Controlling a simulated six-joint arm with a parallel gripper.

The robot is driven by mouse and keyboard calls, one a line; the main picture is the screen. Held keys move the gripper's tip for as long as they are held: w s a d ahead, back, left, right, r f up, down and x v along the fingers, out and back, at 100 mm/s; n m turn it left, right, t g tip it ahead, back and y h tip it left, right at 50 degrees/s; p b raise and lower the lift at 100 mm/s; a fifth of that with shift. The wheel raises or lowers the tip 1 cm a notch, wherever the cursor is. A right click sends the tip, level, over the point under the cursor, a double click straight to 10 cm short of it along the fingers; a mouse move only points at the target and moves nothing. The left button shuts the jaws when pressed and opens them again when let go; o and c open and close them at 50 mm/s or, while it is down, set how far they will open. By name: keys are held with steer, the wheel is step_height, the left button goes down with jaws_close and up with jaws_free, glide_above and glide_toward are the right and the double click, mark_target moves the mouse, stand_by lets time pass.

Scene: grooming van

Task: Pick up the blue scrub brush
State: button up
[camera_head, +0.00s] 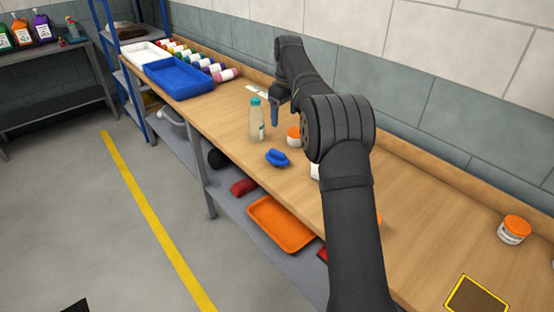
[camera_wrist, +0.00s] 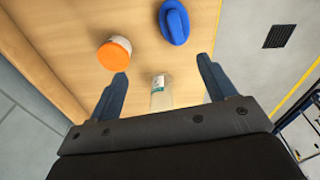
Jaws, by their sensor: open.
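The blue scrub brush (camera_head: 277,157) lies on the wooden bench near its front edge in the head view. In the wrist view the blue scrub brush (camera_wrist: 174,22) is at the top, right of centre, beyond the fingertips. My gripper (camera_wrist: 164,82) is open with nothing gripped. In the head view my gripper (camera_head: 274,121) is above the bench, behind the brush and apart from it. My arm hides part of the bench to the right.
A clear bottle with a teal cap (camera_head: 257,120) stands close left of my gripper. An orange-lidded jar (camera_head: 294,136) stands just right of it. A blue tray (camera_head: 180,78) and several coloured bottles (camera_head: 205,65) are farther left. Another orange-lidded jar (camera_head: 514,229) is far right.

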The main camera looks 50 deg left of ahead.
steer(key=s, duration=0.2)
steer(key=h, duration=0.1)
glide_toward(277, 151)
steer(key=shift+n, duration=0.4)
steer(key=f, duration=0.6)
steer(key=shift+w+d+f, duration=0.15)
steer(key=shift+d+f, duration=0.15)
steer(key=shift+d, duration=0.05)
steer(key=shift+a+f, duration=0.15)
steer(key=shift+f, duration=1.2)
steer(key=shift+a+f, duration=0.15)
steer(key=shift+f, duration=1.2)
steer(key=shift+c, duration=0.5)
steer(key=c, duration=0.9)
steer(key=shift+r, duration=0.1)
steer(key=shift+c, duration=0.2)
